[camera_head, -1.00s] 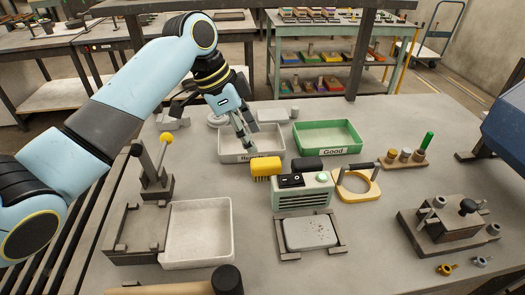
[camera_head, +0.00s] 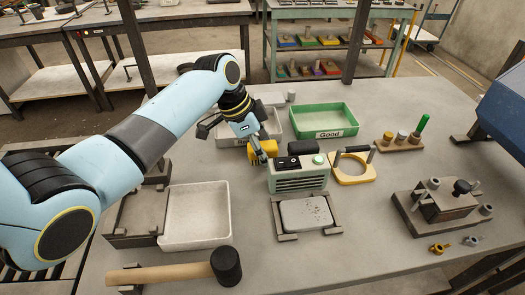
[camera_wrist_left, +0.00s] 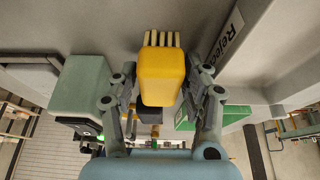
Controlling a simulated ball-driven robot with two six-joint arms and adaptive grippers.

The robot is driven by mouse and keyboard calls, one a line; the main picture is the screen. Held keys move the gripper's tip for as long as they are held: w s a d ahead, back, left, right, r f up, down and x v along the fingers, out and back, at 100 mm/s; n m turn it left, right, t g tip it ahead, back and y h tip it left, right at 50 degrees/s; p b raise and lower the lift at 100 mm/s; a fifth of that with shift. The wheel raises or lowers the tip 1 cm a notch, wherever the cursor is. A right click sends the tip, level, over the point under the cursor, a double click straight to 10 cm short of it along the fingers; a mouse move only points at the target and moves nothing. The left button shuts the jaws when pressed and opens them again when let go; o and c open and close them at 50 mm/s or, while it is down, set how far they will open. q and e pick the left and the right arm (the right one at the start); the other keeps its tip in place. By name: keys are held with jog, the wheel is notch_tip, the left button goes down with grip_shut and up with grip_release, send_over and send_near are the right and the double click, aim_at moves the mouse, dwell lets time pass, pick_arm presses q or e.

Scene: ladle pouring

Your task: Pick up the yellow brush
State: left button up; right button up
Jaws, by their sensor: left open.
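The yellow brush (camera_head: 265,147) stands on the grey table beside the grey-green switch box (camera_head: 298,179), partly hidden by my left gripper (camera_head: 259,157). In the left wrist view the brush (camera_wrist_left: 161,75) has a yellow body and pale bristles pointing up in the picture. My left gripper (camera_wrist_left: 161,90) is open there, with one finger on each side of the yellow body. I cannot tell whether either finger touches it. My right gripper is not in view.
The grey bin (camera_head: 206,134), its label partly hidden, is just behind the brush. The green "Good" bin (camera_head: 325,134) is to its right. A yellow ring fixture (camera_head: 353,180) and a metal plate (camera_head: 306,214) are near the box. A mallet (camera_head: 226,266) lies in front.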

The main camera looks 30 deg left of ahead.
aim_at(270, 144)
pick_arm(q)
jog(key=c, duration=0.9)
jog(key=shift+c, duration=0.3)
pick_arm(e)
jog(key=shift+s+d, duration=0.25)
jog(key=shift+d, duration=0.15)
pick_arm(q)
jog(key=shift+r, duration=0.7)
notch_tip(270, 144, up, 3)
jog(key=shift+w+d+r, duration=0.1)
jog(key=shift+d, duration=0.05)
jog(key=w+d+r+b, duration=0.2)
jog(key=w+d+r, duration=0.2)
jog(key=d, duration=0.6)
notch_tip(270, 144, up, 2)
jog(key=shift+d+r, duration=0.25)
jog(key=shift+d, duration=0.05)
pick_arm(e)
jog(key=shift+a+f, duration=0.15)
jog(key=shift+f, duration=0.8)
